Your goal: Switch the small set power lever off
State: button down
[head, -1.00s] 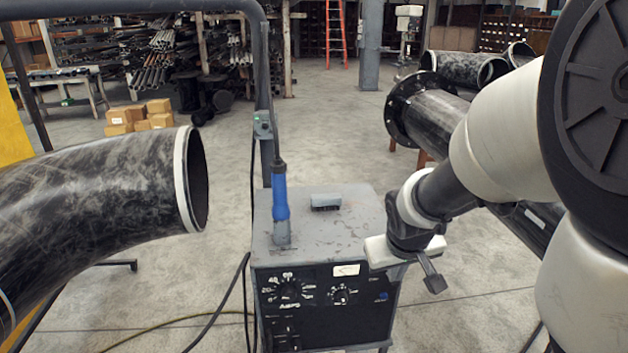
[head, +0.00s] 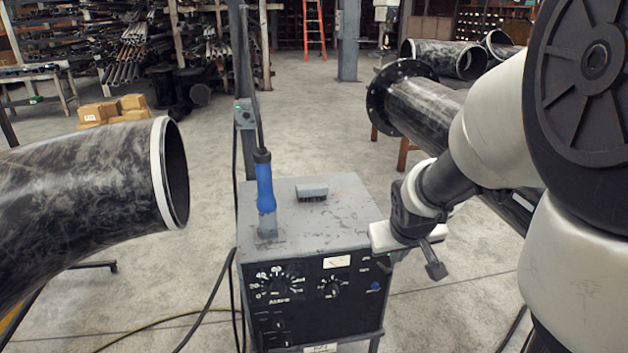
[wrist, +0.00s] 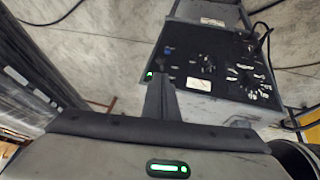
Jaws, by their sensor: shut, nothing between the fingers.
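The small grey welding set (head: 345,215) stands on the floor in the middle of the head view. Its black front panel (head: 335,300) carries two dials and a blue knob (head: 375,286). I cannot clearly pick out the power lever; small dark fittings (head: 275,325) show at the panel's lower left. My gripper (head: 435,268) is shut and empty, pointing down just right of the set's front right corner. In the wrist view, my gripper (wrist: 158,88) shows in front of the panel (wrist: 215,65), near the blue knob end. A small green light shows beside the fingers; I cannot tell what carries it.
A blue-handled tool (head: 264,190) stands on the set's top, with a small brush-like block (head: 312,192) beside it. A large black pipe elbow (head: 90,200) fills the left. A flanged pipe (head: 425,110) lies behind my arm. Cables run along the floor at left.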

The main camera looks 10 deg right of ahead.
aim_at(389, 272)
jog(key=b+x, duration=0.4)
jog(key=x, duration=0.7)
jog(key=shift+b, duration=0.3)
jog(key=shift+s+f, duration=0.1)
